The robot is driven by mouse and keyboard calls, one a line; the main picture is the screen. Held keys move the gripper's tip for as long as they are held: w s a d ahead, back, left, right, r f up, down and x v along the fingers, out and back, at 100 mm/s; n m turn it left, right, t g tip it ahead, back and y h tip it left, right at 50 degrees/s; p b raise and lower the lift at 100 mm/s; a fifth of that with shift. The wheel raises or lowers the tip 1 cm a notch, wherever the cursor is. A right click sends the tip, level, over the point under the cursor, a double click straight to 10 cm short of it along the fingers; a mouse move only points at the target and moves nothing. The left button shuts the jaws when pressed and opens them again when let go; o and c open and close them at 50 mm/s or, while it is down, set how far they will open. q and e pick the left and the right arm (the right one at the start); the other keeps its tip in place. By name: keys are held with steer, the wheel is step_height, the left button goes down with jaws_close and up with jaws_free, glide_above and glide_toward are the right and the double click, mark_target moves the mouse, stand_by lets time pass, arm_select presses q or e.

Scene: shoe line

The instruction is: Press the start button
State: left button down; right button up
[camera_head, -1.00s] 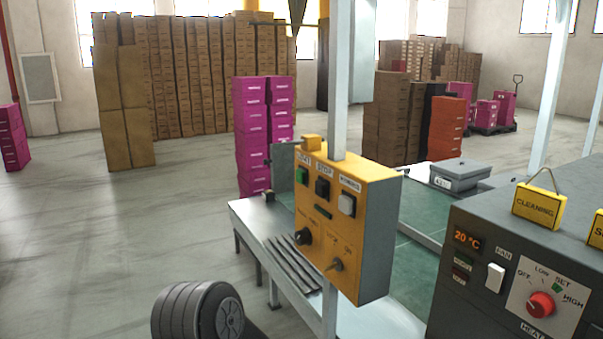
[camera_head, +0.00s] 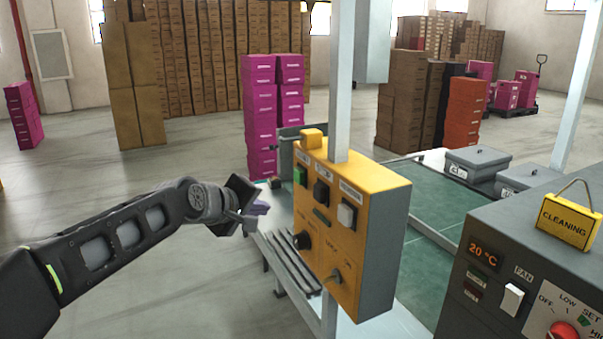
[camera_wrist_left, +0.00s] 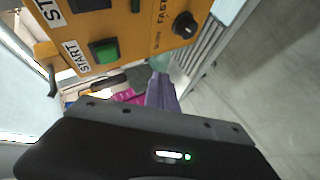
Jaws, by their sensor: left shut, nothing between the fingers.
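The yellow control box (camera_head: 352,230) stands on a pale post beside the line. Its green start button (camera_head: 300,174) is at the upper left of its face, next to a black stop button (camera_head: 321,192) and a white button (camera_head: 346,215). In the left wrist view the green button (camera_wrist_left: 104,50) sits beside the START label. My left gripper (camera_head: 262,210) is shut and empty, to the left of the box, a little lower than the green button and apart from it. Its purple-grey fingers (camera_wrist_left: 162,92) also show in the left wrist view. My right gripper is not in view.
A grey heater panel (camera_head: 500,270) with a red knob stands at the right, a yellow CLEANING sign (camera_head: 566,220) on top. The green conveyor (camera_head: 440,205) runs behind the box. Magenta boxes (camera_head: 262,120) are stacked beyond.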

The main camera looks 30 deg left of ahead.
mark_target(299, 176)
arm_select(q)
steer(key=s+a+r+n, duration=0.1)
steer(key=s+a+r, duration=0.1)
steer(key=r, duration=0.3)
steer(key=shift+a+t, duration=0.4)
steer(key=shift+a, duration=0.25)
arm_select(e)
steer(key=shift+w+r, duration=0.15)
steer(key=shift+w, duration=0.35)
arm_select(q)
steer(key=shift+w, duration=0.1)
